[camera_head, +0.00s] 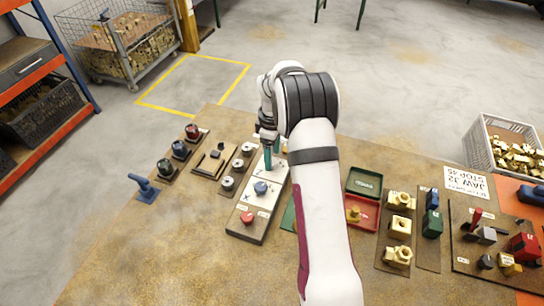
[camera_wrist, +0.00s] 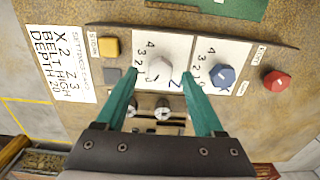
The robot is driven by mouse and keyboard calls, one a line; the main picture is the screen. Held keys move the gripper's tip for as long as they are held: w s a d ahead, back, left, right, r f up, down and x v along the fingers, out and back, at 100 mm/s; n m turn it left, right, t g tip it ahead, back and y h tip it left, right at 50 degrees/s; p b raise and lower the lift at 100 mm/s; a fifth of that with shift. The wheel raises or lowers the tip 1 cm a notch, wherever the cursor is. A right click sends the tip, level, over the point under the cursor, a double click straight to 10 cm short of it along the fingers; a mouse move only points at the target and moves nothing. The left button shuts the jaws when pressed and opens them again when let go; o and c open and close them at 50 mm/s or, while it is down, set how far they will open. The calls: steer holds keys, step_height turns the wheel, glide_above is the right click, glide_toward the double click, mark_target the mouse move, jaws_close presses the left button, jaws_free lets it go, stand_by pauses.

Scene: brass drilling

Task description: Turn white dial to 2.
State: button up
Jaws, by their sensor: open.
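The white dial (camera_wrist: 160,67) sits on a white plate with printed numbers and a Z in the wrist view. Which number it points at is too small to tell. In the head view my arm and gripper hide it. My gripper (camera_wrist: 160,72) is open, its teal fingertips on either side of the white dial with a gap at each side. I cannot tell whether the tips are level with the dial or above it. In the head view the gripper (camera_head: 271,155) points down over the far part of the control panel (camera_head: 238,229).
A blue dial (camera_wrist: 222,76) and a red knob (camera_wrist: 276,81) lie right of the white dial. White knobs (camera_head: 227,183) stand left of the panel.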

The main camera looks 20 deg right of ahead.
steer(key=shift+f, duration=0.85)
jaws_close()
steer(key=m, duration=0.5)
steer(key=shift+m, duration=0.3)
steer(key=m, duration=0.5)
steer(key=shift+m, duration=0.7)
